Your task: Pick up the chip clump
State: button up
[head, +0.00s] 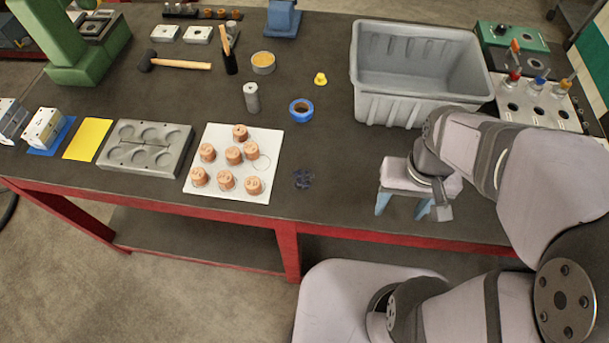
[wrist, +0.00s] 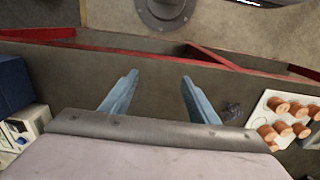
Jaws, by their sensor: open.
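The chip clump (head: 303,179) is a small dark bluish tangle lying on the dark table near its front edge, right of the white board. It also shows in the wrist view (wrist: 231,111), just right of my right-hand finger. My gripper (head: 406,210) is to the right of the clump in the head view, near the table's front edge, with its blue fingers pointing down. In the wrist view my gripper (wrist: 158,80) has its two fingers wide apart with nothing between them. The clump is apart from both fingers.
A white board (head: 215,188) with several copper-coloured cylinders lies left of the clump. A blue tape roll (head: 301,110) and a grey cylinder (head: 251,97) stand behind it. A large grey bin (head: 400,108) is at the back right. The table around the clump is clear.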

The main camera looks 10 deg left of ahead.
jog(key=w+a+r+n+t+h+b, duration=0.15)
jog(key=a+n+t+h, duration=0.3)
jog(key=a+n, duration=0.9)
jog(key=w+a+r+n+t+h+b, duration=0.1)
jog(key=w+a+n+t+h, duration=0.4)
jog(key=a+n, duration=0.85)
jog(key=n+t+y, duration=0.1)
jog(key=n+y, duration=0.1)
send_near(302, 175)
jog(key=w+f, duration=0.1)
jog(key=w+d+f, duration=0.1)
jog(key=shift+w+f+h, duration=0.15)
jog(key=shift+w+h, duration=0.1)
jog(key=shift+w, duration=0.15)
jog(key=shift+w+d+m, duration=0.3)
jog(key=shift+d, duration=0.05)
jog(key=shift+w+d+f+p, duration=0.35)
jog(key=shift+w+p, duration=0.1)
jog(key=shift+w, duration=0.05)
jog(key=shift+w+d+p, duration=0.25)
jog(key=shift+d+p, duration=0.05)
jog(key=shift+p, duration=0.1)
jog(key=p+x, duration=0.1)
jog(key=x, duration=0.2)
jog(key=shift+d+r+p, duration=0.2)
jog(key=shift+d+p, duration=0.05)
jog(key=shift+p, duration=0.15)
jog(key=shift+w+d+f, duration=0.3)
jog(key=shift+w+f, duration=0.1)
jog(key=shift+w, duration=0.1)
